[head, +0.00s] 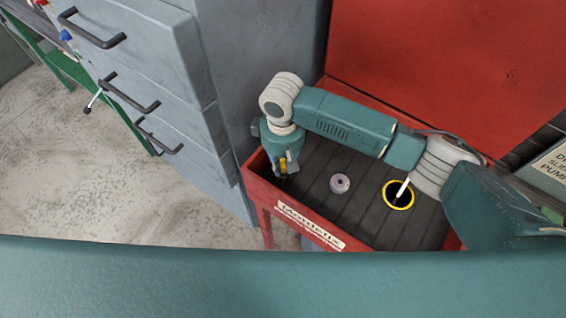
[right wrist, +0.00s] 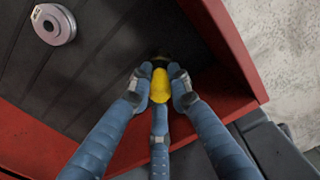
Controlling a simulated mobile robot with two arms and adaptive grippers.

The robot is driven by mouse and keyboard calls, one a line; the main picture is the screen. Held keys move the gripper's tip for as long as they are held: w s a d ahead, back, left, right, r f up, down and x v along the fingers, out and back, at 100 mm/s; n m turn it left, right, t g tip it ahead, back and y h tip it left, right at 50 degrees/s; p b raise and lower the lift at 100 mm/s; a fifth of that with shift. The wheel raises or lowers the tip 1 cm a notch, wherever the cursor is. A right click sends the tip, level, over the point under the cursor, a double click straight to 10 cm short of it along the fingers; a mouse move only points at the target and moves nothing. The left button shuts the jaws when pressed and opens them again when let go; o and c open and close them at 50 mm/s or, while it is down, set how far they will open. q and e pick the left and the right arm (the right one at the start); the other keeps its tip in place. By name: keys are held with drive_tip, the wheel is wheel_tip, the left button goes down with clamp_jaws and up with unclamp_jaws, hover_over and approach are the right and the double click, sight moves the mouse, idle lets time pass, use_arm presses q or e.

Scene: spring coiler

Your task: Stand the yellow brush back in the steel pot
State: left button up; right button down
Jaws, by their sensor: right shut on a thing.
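My right gripper (head: 283,172) points down at the left end of the red-edged tray (head: 318,226). It is shut on the yellow brush (head: 283,164), which shows only in part between the fingers. I cannot tell whether the brush touches the floor. I cannot make out a steel pot with certainty. My left gripper is not in view.
A grey-pink disc (head: 340,184) lies on the dark ribbed floor; it also shows in the right wrist view (right wrist: 53,24). A yellow ring (head: 398,208) with a dark middle lies to its right, below my arm. Grey drawers (head: 165,100) stand to the left, a red panel (head: 450,60) behind.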

drive_tip(key=c, duration=1.5)
unclamp_jaws()
drive_tip(key=shift+c, duration=0.2)
wheel_tip(320, 180, up, 12)
